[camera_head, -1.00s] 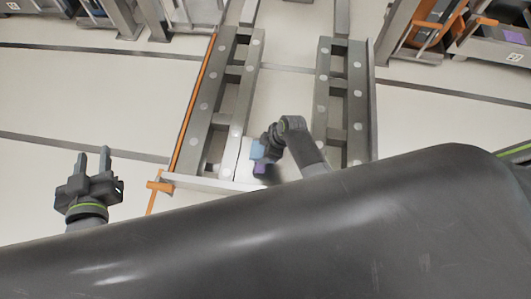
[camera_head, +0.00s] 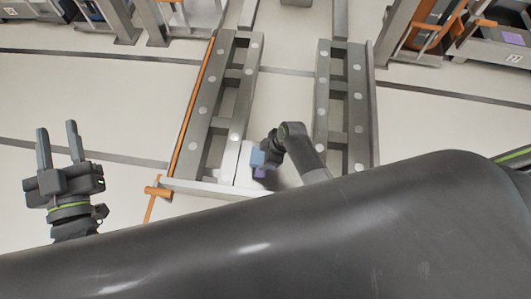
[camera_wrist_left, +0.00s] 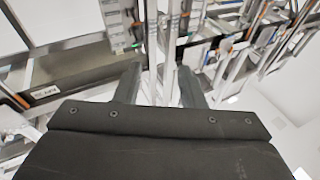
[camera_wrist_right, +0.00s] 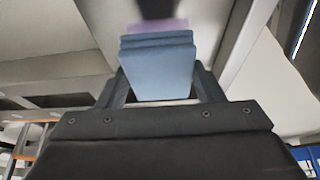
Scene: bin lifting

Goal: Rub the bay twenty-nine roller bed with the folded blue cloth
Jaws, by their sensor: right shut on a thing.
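The roller bed shows in the head view as two grey rails (camera_head: 207,112) with pale round rollers and a front cross bar. My right gripper (camera_head: 262,154) is over the gap between the rails, near the front bar. It is shut on the folded blue cloth (camera_head: 258,158). In the right wrist view the cloth (camera_wrist_right: 157,68) sits between both fingers, with a purple patch beyond it. Whether the cloth touches the bed cannot be told. My left gripper (camera_head: 58,148) is open and empty, raised left of the bed.
An orange strip (camera_head: 193,105) runs along the bed's left side, with an orange bracket (camera_head: 158,190) at its front corner. Other racks (camera_head: 435,35) stand at the back right and back left. The pale floor (camera_head: 90,95) left of the bed is clear.

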